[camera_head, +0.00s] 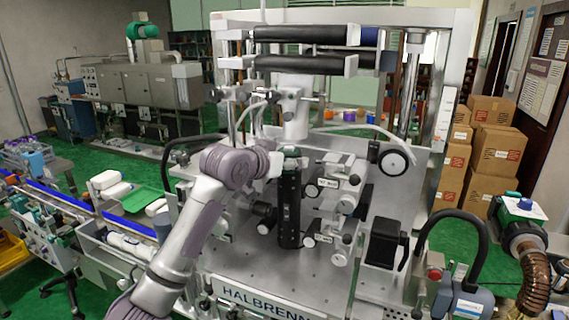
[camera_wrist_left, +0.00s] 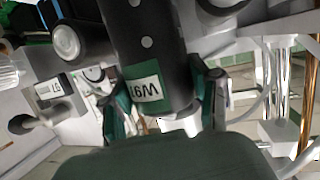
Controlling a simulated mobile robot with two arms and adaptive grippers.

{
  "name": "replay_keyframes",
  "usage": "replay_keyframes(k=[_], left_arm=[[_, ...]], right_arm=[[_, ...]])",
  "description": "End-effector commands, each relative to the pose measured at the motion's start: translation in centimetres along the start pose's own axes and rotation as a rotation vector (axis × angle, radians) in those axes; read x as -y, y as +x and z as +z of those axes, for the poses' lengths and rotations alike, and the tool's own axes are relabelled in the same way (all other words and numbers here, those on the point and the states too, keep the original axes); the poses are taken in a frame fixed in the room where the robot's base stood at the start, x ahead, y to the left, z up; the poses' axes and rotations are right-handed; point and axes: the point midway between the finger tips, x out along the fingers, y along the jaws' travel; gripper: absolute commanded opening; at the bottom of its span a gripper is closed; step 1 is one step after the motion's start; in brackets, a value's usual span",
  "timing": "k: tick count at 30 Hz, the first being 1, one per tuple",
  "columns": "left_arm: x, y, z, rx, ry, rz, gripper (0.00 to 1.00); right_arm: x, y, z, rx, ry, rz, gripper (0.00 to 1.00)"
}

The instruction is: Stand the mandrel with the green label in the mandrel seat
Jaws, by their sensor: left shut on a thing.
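The mandrel (camera_head: 289,210) is a long black cylinder, upright over the middle of the machine's metal plate. Its green-and-white label (camera_wrist_left: 147,89) shows in the left wrist view, near the gripped end, with text reading about W91. My left gripper (camera_head: 287,155) is shut around the mandrel's top end; its green-padded fingers (camera_wrist_left: 166,108) lie on either side of it in the wrist view. The mandrel's lower end is close to the plate among the roller fittings. The mandrel seat is not clearly visible, and I cannot tell whether the mandrel touches it. My right gripper is not in view.
Fittings with rollers and labels (camera_head: 340,184) crowd the mandrel's right side, with another roller (camera_head: 265,211) at its left. A white cylinder (camera_head: 293,108) hangs just above my gripper. A black box (camera_head: 383,243) stands at right. The front plate (camera_head: 320,268) is bare.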

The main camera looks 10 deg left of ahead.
Motion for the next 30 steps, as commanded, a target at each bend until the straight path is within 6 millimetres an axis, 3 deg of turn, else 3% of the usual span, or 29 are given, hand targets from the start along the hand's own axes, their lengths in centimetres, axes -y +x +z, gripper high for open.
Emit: replay_keyframes(k=[15, 30], left_arm=[[0.7, 3.4, -1.3, -0.005, 0.001, -0.001, 0.0], [0.8, 3.6, -0.6, -0.006, 0.001, -0.001, 0.0]], right_arm=[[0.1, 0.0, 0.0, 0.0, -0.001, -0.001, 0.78], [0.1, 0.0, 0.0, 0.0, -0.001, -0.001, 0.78]])
